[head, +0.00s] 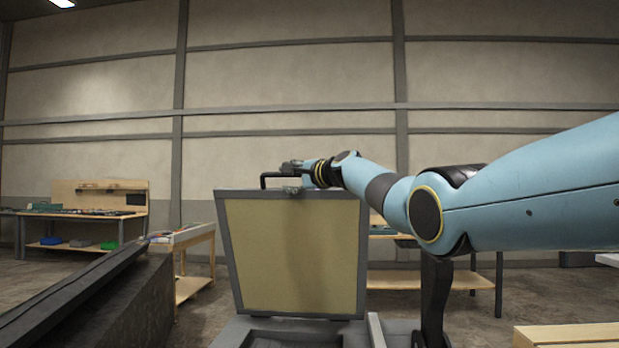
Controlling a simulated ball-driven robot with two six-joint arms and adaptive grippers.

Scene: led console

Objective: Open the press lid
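The press lid (292,257) is a grey frame around a tan panel. It stands raised, close to upright, above the grey press base (240,335) at the bottom of the head view. A dark bar handle (268,175) sticks up from its top edge. My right gripper (291,168) is at the handle, at the end of the blue arm that comes in from the right. Its fingers are small and dark here, and whether they close around the handle is not clear. My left gripper is not in view.
A dark sloped conveyor-like block (125,300) stands at the lower left. A workbench (85,212) with a pegboard and a wooden table (190,240) stand behind it. A light wooden crate or pallet (568,335) is at the lower right. The floor between them is bare.

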